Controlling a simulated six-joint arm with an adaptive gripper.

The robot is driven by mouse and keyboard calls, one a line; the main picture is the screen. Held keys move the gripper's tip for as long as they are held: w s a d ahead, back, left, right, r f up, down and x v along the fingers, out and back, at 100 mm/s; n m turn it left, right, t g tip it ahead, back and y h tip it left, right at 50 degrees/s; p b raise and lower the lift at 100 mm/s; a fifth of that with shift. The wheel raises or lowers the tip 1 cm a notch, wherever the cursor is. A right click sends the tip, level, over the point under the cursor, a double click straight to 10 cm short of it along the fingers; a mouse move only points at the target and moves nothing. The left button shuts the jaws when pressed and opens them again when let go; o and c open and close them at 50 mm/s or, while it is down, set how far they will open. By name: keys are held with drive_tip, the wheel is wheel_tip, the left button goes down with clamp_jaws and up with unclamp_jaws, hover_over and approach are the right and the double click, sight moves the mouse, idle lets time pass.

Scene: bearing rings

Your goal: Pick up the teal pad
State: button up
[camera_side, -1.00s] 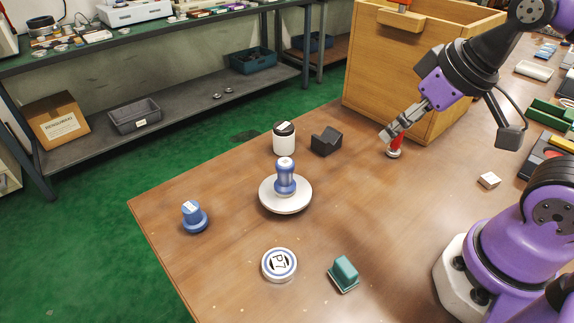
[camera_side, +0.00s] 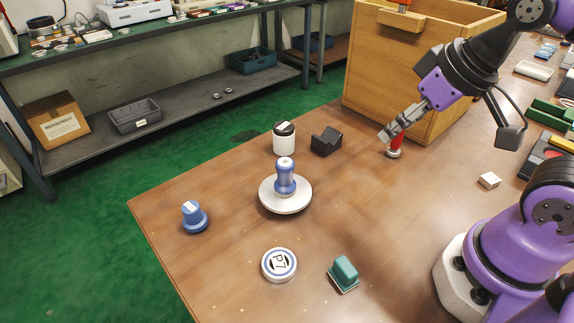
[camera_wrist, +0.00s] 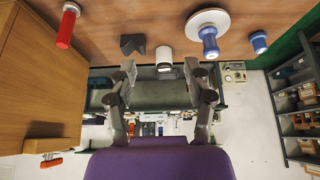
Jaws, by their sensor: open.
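The teal pad (camera_side: 344,272) is a small block on a dark-edged base. It sits near the table's front edge in the side view, to the right of the round P7 tin. I cannot make it out in the wrist view. My gripper (camera_side: 384,136) is over the back of the table, beside the wooden box and far from the pad. In the wrist view its two fingers (camera_wrist: 161,80) are apart with nothing held between them.
A red-handled stamp (camera_side: 394,146) stands close to my gripper. A blue-handled stamp on a white disc (camera_side: 285,196), a blue stamp (camera_side: 194,217), a white jar (camera_side: 284,139), a black block (camera_side: 326,141) and the P7 tin (camera_side: 279,265) stand around. The wooden box (camera_side: 400,80) rises behind.

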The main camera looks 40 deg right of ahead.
drive_tip(key=a+f+m+g+y, duration=0.1)
drive_tip(key=a+f+g, duration=0.2)
drive_tip(key=a, duration=0.4)
drive_tip(key=m+g+h, duration=0.1)
drive_tip(key=m+g, duration=0.1)
drive_tip(key=g, duration=0.1)
hover_over(340, 258)
wheel_tip(340, 258, down, 7)
drive_tip(key=shift+a+f, duration=0.1)
drive_tip(key=shift+a, duration=0.05)
drive_tip(key=f, duration=0.6)
drive_tip(key=shift+d, duration=0.2)
drive_tip(key=shift+c, duration=0.4)
clamp_jaws()
